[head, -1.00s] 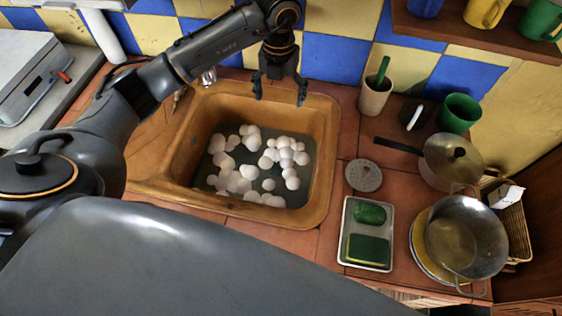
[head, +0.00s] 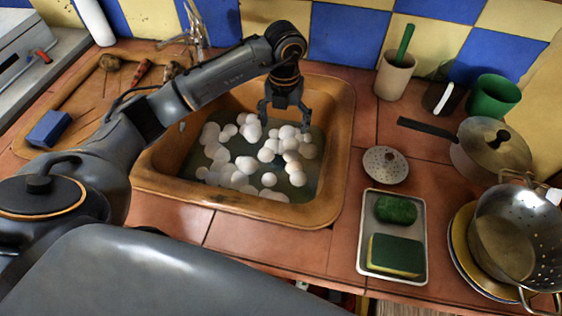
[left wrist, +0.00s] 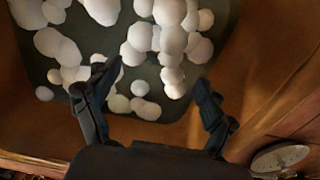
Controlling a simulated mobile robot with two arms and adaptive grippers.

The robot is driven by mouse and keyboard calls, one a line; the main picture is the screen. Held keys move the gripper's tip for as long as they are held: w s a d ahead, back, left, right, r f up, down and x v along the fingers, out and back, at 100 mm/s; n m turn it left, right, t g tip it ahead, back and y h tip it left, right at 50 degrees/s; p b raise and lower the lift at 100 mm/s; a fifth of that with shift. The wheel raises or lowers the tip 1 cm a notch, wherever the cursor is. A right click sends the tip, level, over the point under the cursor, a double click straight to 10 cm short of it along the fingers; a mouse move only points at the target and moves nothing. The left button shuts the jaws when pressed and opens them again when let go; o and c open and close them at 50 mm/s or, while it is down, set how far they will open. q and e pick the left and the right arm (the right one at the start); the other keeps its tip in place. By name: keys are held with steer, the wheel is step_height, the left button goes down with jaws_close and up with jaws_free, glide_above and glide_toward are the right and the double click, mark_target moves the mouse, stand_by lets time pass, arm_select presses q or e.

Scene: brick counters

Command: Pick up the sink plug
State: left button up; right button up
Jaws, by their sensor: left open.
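The brown sink (head: 335,150) holds dark water with many white foam balls (head: 245,165) on it. I cannot make out a sink plug in the water; the foam and murky water hide the bottom. My left gripper (head: 284,115) is open and empty, pointing down over the back right part of the sink, close to the foam. In the left wrist view the open fingers (left wrist: 156,76) have foam balls between and beyond them. A pale round perforated disc (head: 385,165) lies on the counter right of the sink; it shows partly in the left wrist view (left wrist: 280,157). My right gripper is out of view.
Right of the sink is a metal tray (head: 364,235) with a green scrubber (head: 396,209) and sponge (head: 395,255). Beyond are a colander (head: 505,240), a lidded pan (head: 490,150), and cups (head: 493,97). The tap (head: 196,28) stands behind the sink; a blue block (head: 49,128) lies left.

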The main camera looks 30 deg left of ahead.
mark_target(281, 153)
arm_select(q)
step_height(281, 153, down, 7)
steer(key=shift+r, duration=0.15)
steer(key=shift+s+a+f+p, duration=0.1)
steer(key=shift+s+f+p, duration=0.1)
steer(key=shift+f, duration=0.7)
steer(key=shift+s+f+p, duration=0.1)
steer(key=shift+f+p, duration=0.05)
steer(key=shift+f, duration=0.75)
steer(key=shift+s+a+f+p, duration=0.1)
steer(key=shift+f+p, duration=0.1)
steer(key=shift+f, duration=0.7)
steer(key=shift+s, duration=0.15)
jaws_close()
